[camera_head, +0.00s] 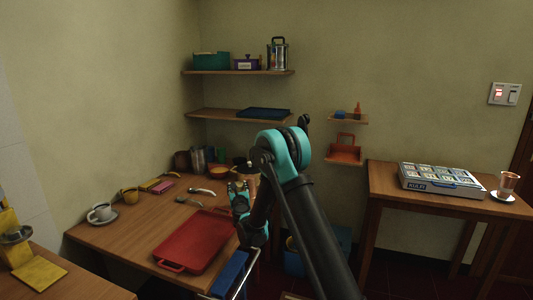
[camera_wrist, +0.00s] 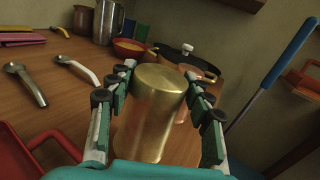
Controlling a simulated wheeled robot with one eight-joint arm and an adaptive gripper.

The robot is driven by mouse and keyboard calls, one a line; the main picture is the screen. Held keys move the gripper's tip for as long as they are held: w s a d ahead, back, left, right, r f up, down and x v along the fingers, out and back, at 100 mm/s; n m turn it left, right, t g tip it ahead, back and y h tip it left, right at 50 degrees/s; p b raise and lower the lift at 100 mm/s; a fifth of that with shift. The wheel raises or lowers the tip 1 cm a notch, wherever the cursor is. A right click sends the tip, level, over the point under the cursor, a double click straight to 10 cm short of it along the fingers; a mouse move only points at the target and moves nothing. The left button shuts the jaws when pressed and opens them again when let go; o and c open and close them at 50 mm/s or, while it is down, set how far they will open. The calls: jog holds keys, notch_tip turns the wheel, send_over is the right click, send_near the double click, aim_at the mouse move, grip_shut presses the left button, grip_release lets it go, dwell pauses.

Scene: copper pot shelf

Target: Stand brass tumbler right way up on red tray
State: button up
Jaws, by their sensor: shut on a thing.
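The brass tumbler (camera_wrist: 152,118) is between the fingers of my gripper (camera_wrist: 160,78), which is shut on it. Its end at the top of the wrist view looks like a flat, closed base, so it seems upside down; its lower end is hidden by my gripper. In the head view my gripper (camera_head: 241,192) is over the right part of the table, beside the red tray's right back corner. The red tray (camera_head: 197,240) lies flat and empty on the table. Part of it shows at the lower left in the wrist view (camera_wrist: 20,152).
Spoons (camera_head: 202,191) lie behind the tray. A lidded pan (camera_wrist: 186,60), an orange bowl (camera_wrist: 130,47) and a steel jug (camera_wrist: 108,22) stand farther back. A cup on a saucer (camera_head: 102,213) is at left. Shelves (camera_head: 225,114) hang above. A side table (camera_head: 385,183) stands right.

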jog(key=shift+r, duration=5.2)
jog(key=s+d+f+m+h, duration=0.1)
jog(key=s+d+f, duration=0.1)
jog(key=d, duration=1.4)
jog(key=s+d+f+m+h, duration=0.1)
jog(key=s+d+f+h, duration=0.1)
jog(key=d, duration=1.4)
jog(key=shift+s+d+f, duration=0.2)
jog(key=shift+s+d, duration=0.15)
jog(key=shift+s, duration=0.15)
jog(key=m, duration=0.9)
